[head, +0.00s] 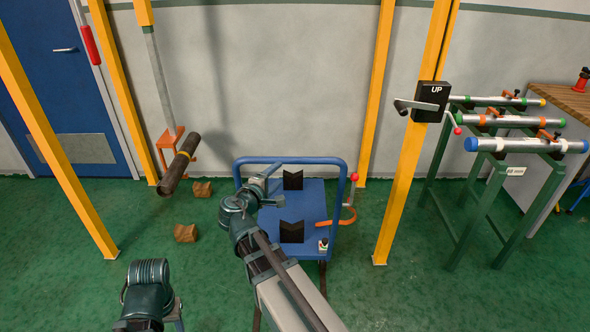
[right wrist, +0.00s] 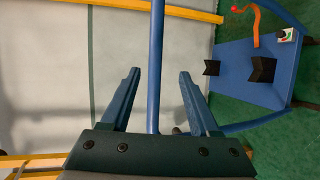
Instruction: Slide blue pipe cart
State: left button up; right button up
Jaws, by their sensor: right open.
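The blue cart (head: 318,205) stands on the green floor in the middle of the head view. The deck shows at the right of the right wrist view (right wrist: 285,92). My right gripper (head: 272,172) is at the handle bar, left of its middle. In the right wrist view, the gripper (right wrist: 159,74) is open, and the blue bar (right wrist: 156,50) passes between its fingers with gaps on both sides. My left gripper is out of sight.
A dark pipe (head: 180,163) is held at an orange bracket at left, above wooden blocks (head: 186,233). A yellow post (head: 410,170) with an UP box (head: 428,101) stands right of the cart. A green rack (head: 482,180) holds several pipes. Floor between post and rack is clear.

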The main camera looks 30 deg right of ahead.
jog(key=b+x, duration=0.2)
jog(key=x, duration=1.2)
jog(key=shift+w+r, duration=0.15)
jog(key=shift+r, duration=0.2)
jog(key=shift+d, duration=0.15)
grip_shut()
dwell(0.9)
